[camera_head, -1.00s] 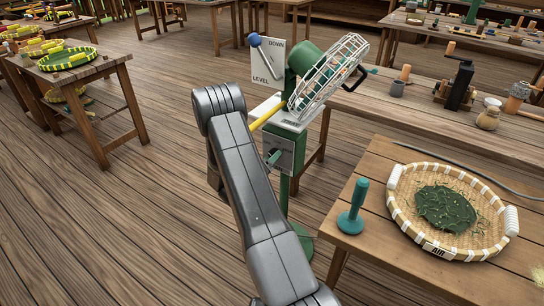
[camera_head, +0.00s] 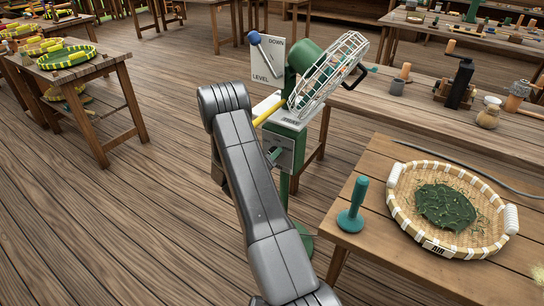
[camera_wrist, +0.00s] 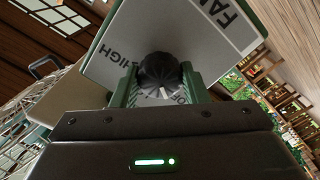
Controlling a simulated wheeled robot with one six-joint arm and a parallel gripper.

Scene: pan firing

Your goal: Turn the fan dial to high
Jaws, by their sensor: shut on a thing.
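The fan (camera_head: 308,62) has a green body and a white wire cage and stands on a green post beside the tables. Its control box (camera_head: 285,150) is partly behind my arm. In the wrist view the dial (camera_wrist: 160,72) is a black ribbed knob with a white mark pointing toward my gripper. The panel (camera_wrist: 190,35) around it reads "FAN" and "HIGH", with another label partly hidden. My gripper (camera_wrist: 160,88) is shut on the dial, one green finger at each side. In the head view my arm hides most of the gripper.
A woven basket (camera_head: 397,207) with dark green leaves lies on the right table, and a teal handled tool (camera_head: 352,212) stands near that table's corner. A "LEVEL/DOWN" sign (camera_head: 267,65) with a blue-knobbed lever is behind the fan. Open wooden floor lies to the left.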

